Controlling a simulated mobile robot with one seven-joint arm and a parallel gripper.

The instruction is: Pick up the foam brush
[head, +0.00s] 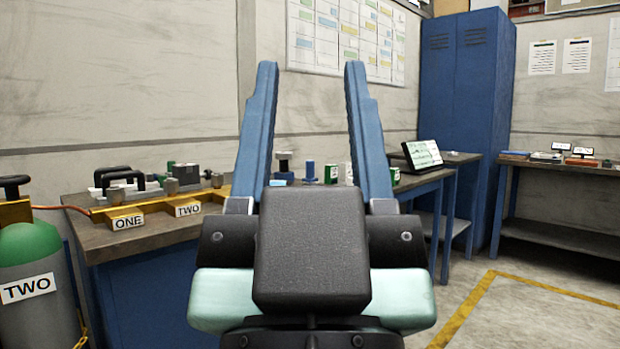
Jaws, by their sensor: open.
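My gripper (311,66) fills the middle of the head view, with its two long blue fingers pointing up and spread wide apart. It is open, and nothing shows held between the fingers. Behind it stands a workbench (150,238) with a brown top and blue sides. I cannot make out a foam brush among the small things on this bench. My gripper hides part of the bench top.
Between the fingers show a blue cylinder (309,171) and a green-and-white can (331,174). Yellow blocks marked ONE (127,220) and TWO (188,210) sit at left. A gas cylinder (32,270) stands far left, a blue locker (466,100) behind right.

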